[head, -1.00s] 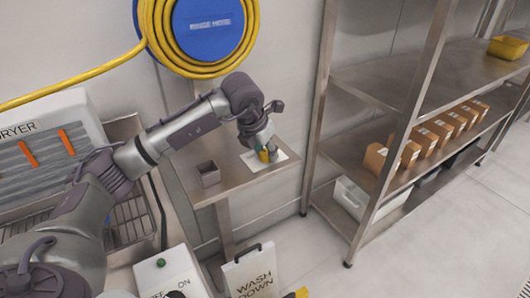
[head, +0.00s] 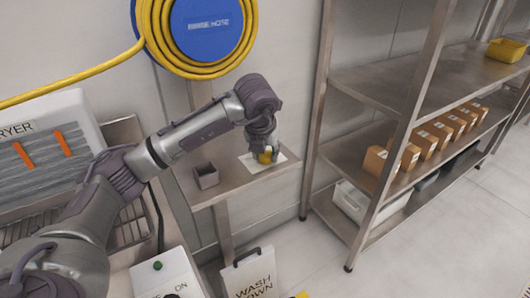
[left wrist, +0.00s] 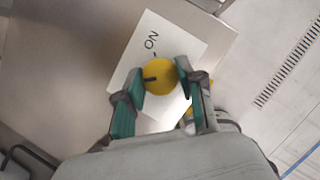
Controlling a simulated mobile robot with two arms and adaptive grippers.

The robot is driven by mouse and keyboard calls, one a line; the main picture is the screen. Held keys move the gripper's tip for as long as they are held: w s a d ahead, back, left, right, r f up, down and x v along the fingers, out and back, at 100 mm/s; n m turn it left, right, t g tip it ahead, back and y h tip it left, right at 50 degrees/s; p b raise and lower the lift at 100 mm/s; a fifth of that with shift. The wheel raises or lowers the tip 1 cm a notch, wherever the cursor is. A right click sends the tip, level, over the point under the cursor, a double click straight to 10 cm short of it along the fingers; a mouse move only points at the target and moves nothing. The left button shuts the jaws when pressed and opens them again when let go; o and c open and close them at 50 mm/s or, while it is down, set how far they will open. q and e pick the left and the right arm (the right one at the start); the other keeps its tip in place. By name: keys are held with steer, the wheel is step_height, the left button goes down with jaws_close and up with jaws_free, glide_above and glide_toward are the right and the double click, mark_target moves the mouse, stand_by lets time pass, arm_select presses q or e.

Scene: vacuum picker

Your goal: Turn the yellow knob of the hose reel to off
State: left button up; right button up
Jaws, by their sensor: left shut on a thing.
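The hose reel (head: 208,28) hangs on the wall, with a blue disc and yellow hose coiled around it. Below it, the round yellow knob (left wrist: 160,79) sits on a white plate (left wrist: 140,32) marked ON; the plate also lies on the steel shelf in the head view (head: 279,164). A dark pointer mark on the knob faces left in the left wrist view, not at the tick by ON. My left gripper (head: 266,155) points down, its green-padded fingers (left wrist: 157,86) on either side of the knob, shut on it. Any OFF lettering is hidden. My right gripper is out of view.
A small grey open box (head: 206,176) stands left of the plate on the shelf. A steel rack (head: 365,150) with brown boxes (head: 425,142) stands close on the right. A WASH DOWN sign (head: 251,275) stands below.

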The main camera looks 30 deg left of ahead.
arm_select(q)
steer(key=shift+r, duration=0.15)
steer(key=o, duration=1.1)
steer(key=shift+o, duration=0.2)
steer(key=v, duration=1.2)
